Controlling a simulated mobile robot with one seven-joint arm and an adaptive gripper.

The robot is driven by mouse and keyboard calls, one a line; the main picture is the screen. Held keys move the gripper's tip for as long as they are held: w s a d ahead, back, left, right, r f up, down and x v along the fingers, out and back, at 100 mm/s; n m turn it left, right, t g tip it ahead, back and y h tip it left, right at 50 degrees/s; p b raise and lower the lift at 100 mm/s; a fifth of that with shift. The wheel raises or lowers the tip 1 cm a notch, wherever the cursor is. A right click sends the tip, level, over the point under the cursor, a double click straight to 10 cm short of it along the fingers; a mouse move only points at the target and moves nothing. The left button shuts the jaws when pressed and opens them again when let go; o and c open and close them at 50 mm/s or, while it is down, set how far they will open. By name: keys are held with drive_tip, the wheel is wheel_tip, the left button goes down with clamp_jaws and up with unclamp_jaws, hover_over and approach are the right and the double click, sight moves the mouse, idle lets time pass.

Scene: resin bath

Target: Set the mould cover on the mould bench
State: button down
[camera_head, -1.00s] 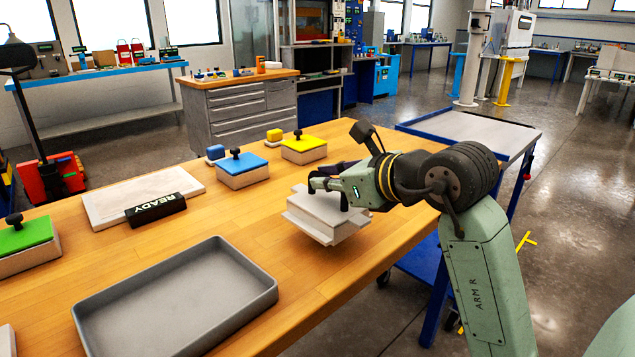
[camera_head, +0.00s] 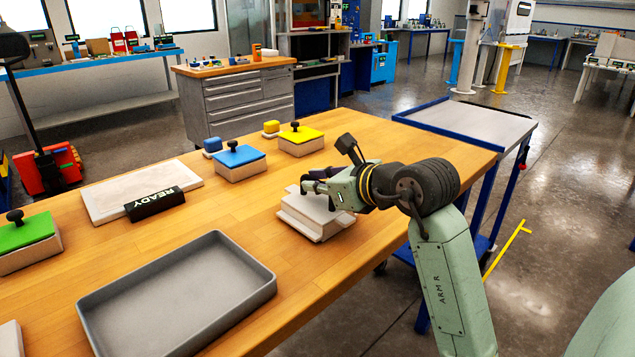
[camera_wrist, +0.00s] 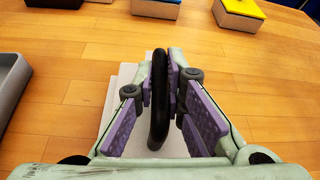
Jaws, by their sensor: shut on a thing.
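The mould cover (camera_head: 312,224) is a pale grey stepped block. It lies level at the right side of the wooden mould bench (camera_head: 228,255) and looks to be down on the top, though its underside is hidden. My gripper (camera_head: 312,182) is above it, with its fingers closed on the cover's handle. In the wrist view, the purple-padded fingers of my gripper (camera_wrist: 160,88) stand on both sides of the black handle (camera_wrist: 158,125). Part of the pale cover (camera_wrist: 118,92) shows behind the fingers.
A grey tray (camera_head: 180,325) stands left of the cover. Boxes with blue (camera_head: 240,156), yellow (camera_head: 301,134) and green (camera_head: 25,230) lids stand along the far side. A READY sign (camera_head: 155,204) lies by a white slab (camera_head: 110,190). A blue-framed cart (camera_head: 470,124) adjoins the bench.

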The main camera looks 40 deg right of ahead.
drive_tip(key=c, duration=1.7)
unclamp_jaws()
drive_tip(key=shift+o, duration=0.2)
drive_tip(key=shift+r, duration=0.1)
drive_tip(key=b+v, duration=0.2)
drive_tip(key=v, duration=1)
